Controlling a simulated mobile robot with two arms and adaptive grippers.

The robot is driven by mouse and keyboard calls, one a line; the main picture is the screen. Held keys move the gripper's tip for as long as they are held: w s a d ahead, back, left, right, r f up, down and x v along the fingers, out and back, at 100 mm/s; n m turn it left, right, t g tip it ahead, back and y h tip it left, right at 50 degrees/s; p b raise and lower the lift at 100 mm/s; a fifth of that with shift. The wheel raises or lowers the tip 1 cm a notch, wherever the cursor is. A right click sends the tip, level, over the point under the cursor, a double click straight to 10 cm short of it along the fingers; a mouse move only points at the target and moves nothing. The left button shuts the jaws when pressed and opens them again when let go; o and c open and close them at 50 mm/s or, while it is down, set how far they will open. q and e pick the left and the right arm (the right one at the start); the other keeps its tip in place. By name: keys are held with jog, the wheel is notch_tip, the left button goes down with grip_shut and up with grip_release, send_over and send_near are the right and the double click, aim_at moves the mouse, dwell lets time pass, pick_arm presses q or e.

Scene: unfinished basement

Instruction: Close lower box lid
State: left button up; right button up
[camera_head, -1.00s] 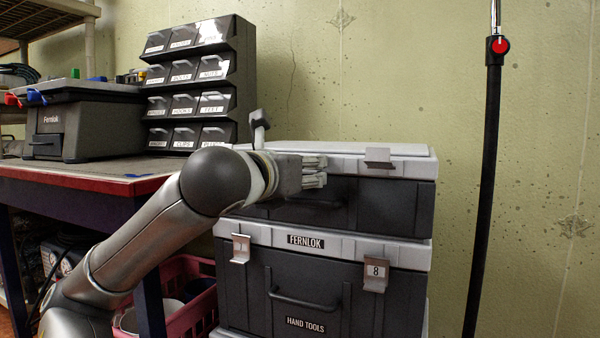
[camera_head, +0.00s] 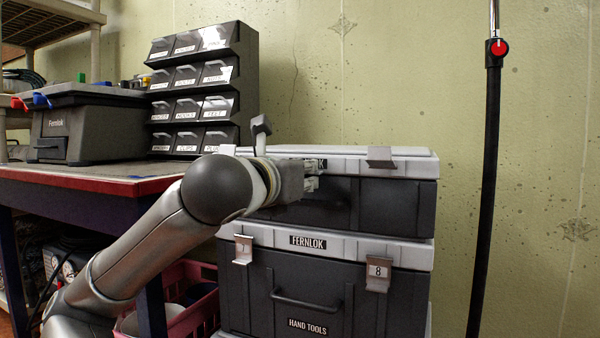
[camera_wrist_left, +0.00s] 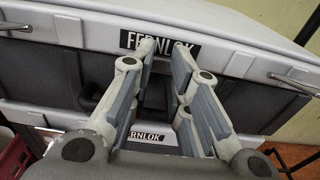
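The lower box (camera_head: 320,290) is dark with a light grey lid (camera_head: 350,247), labelled FERNLOK. The lid lies flat on it, with a left latch (camera_head: 243,249) and a right latch (camera_head: 378,273) at the front; I cannot tell if they are fastened. An upper box (camera_head: 395,205) with a light lid (camera_head: 345,165) is stacked on top. My left gripper (camera_head: 316,175) is in front of the upper box near its lid. The left wrist view shows its fingers (camera_wrist_left: 162,75) apart and empty, facing the upper FERNLOK label (camera_wrist_left: 160,44). My right gripper is not in view.
A workbench (camera_head: 80,180) on the left carries a grey toolbox (camera_head: 85,125) and a drawer organizer (camera_head: 200,90). A pink basket (camera_head: 195,318) sits beside the boxes. A dark pole (camera_head: 484,200) stands to the right. The wall is close behind.

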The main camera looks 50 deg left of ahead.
pick_arm(q)
jog(key=o, duration=0.8)
jog(key=shift+w+f+g, duration=0.15)
jog(key=shift+w+f, duration=0.05)
jog(key=shift+f, duration=0.25)
jog(key=shift+w+f+g, duration=0.15)
jog(key=shift+f, duration=0.3)
jog(key=shift+c, duration=0.2)
jog(key=shift+o, duration=0.9)
jog(key=shift+s, duration=0.1)
jog(key=r+v, duration=0.1)
jog(key=v, duration=1.1)
jog(key=shift+s+a, duration=0.25)
jog(key=shift+s, duration=0.05)
